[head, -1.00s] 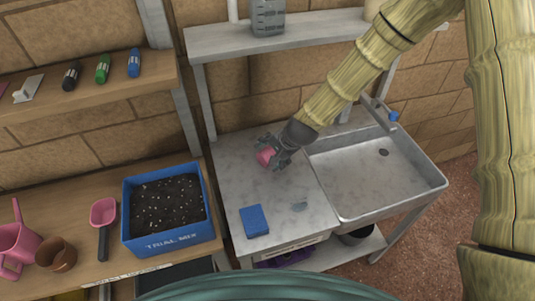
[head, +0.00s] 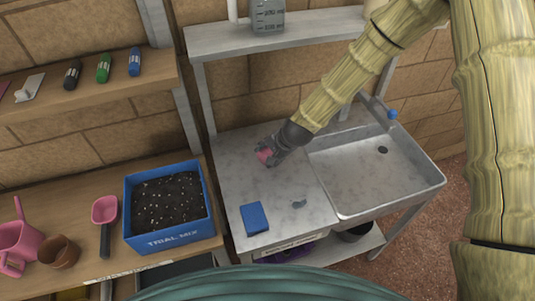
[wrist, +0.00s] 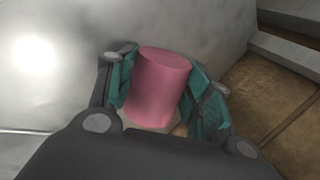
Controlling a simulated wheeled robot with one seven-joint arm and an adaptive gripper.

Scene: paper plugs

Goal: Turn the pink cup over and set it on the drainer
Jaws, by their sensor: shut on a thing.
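The pink cup (head: 264,156) is between the fingers of my gripper (head: 268,153), over the back part of the flat metal drainer (head: 245,184), left of the sink. In the wrist view the pink cup (wrist: 160,86) is a plain cylinder showing a smooth, closed-looking end. The teal pads of my gripper (wrist: 158,95) press on it from both sides. Its other end is hidden by the gripper. I cannot tell whether the cup touches the drainer.
A blue block (head: 254,219) lies at the drainer's front. The sink basin (head: 365,175) with a tap is to the right. A blue soil box (head: 170,238) stands on the wooden bench to the left. A shelf (head: 260,35) spans the wall behind.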

